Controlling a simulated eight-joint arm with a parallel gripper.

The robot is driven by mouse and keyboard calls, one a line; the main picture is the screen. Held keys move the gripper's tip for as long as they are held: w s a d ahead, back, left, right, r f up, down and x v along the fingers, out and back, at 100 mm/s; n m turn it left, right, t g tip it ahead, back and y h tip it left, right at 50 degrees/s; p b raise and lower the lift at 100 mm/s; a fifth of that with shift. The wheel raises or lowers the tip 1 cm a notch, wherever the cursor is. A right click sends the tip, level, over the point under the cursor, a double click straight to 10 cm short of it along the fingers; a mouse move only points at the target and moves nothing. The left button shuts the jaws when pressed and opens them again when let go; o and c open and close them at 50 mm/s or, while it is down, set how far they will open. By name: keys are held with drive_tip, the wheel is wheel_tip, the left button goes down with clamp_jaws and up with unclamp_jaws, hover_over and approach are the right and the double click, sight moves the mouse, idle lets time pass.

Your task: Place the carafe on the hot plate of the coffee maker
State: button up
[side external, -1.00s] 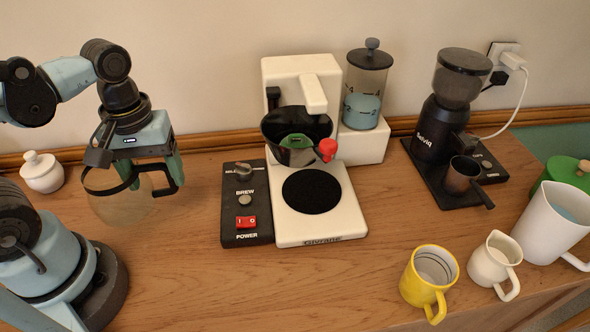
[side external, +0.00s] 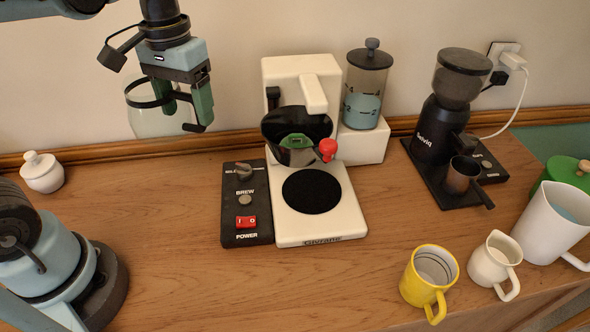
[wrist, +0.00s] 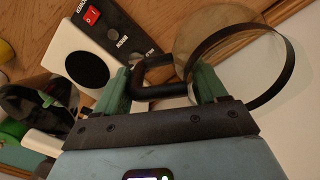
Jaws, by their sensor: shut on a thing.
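My gripper (side external: 196,110) is shut on the carafe's black handle. In the wrist view the handle (wrist: 160,78) lies between the green fingers and the carafe's round glass body (wrist: 215,45) shows to the right. The white coffee maker (side external: 352,225) stands to the right and below, with its round black hot plate (side external: 311,191) bare. The black filter basket (side external: 297,155) with a red knob hangs above the plate.
A black control panel (side external: 246,225) with a red power switch is left of the plate. A grinder (side external: 437,130), a yellow mug (side external: 412,285), a cream jug (side external: 488,265) and a white pitcher (side external: 545,225) stand right. A lidded white pot (side external: 43,173) sits at left.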

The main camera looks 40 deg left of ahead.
drive_tip(key=shift+w+r+m, duration=0.15)
drive_tip(key=shift+w+m, duration=1.15)
drive_tip(key=shift+w, duration=0.8)
drive_tip(key=shift+s, duration=0.1)
drive_tip(key=s+f+n, duration=0.3)
drive_tip(key=s+n, duration=0.1)
drive_tip(key=s, duration=0.3)
drive_tip(key=s+f+n, duration=0.3)
drive_tip(key=s+n, duration=0.2)
drive_tip(key=s, duration=0.1)
drive_tip(key=shift+s+f, duration=0.2)
drive_tip(key=shift+f, duration=3.6)
drive_tip(key=shift+f, duration=0.15)
drive_tip(key=o, duration=1.6)
drive_tip(key=shift+c, duration=0.2)
